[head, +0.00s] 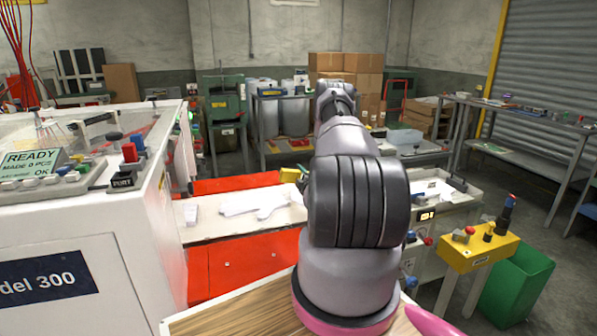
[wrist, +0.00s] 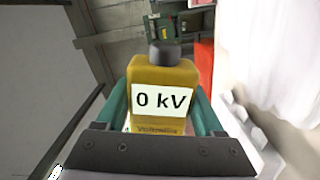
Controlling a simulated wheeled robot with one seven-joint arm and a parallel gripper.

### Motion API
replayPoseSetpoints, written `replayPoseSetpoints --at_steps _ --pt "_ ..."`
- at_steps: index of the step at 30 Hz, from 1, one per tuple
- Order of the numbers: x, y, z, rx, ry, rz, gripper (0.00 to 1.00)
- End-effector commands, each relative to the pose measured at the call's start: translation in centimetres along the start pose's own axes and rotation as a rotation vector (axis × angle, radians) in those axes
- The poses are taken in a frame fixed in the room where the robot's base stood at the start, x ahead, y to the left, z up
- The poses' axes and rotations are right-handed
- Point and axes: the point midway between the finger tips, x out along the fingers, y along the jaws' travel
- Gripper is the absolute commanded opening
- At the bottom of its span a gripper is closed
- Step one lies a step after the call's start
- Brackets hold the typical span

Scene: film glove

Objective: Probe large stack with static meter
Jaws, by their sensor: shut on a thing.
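The static meter (wrist: 175,78), a yellow box with a dark knob on top, is in my gripper (wrist: 162,108). Its label reads "0 kV" and faces the wrist camera. The green fingers are shut on its two sides. In the head view a yellow bit of the meter (head: 290,175) shows left of my arm; my arm hides the gripper. White glove-shaped film pieces lie on the beige table: a larger stack (head: 245,203) beside the meter and a small one (head: 190,213) further left. A large white form (wrist: 275,50) fills the wrist view's right side; I cannot tell whether it is the large stack.
A white machine (head: 100,250) with a "READY" panel stands at left. Red panels (head: 240,265) flank the table. At right are a yellow control box (head: 480,250), a green bin (head: 517,285) and a white tray (head: 435,188). Benches and cartons stand behind.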

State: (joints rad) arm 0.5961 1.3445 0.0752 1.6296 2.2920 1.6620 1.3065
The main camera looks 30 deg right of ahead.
Motion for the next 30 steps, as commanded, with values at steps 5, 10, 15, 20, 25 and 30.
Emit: replayPoseSetpoints --at_steps 5,10,15,20,25,30 --pt "0.0 -0.6 0.1 0.001 0.001 0.001 0.03" --pt "0.0 -0.6 0.1 0.001 0.001 0.001 0.03" --pt "0.0 -0.5 0.1 0.001 0.0 0.001 0.03" --pt "0.1 0.8 -0.1 0.001 0.0 0.003 0.03" --pt "0.1 2.5 -0.6 0.002 0.0 0.003 0.03" --pt "0.0 4.1 -1.0 0.002 0.0 0.003 0.03"
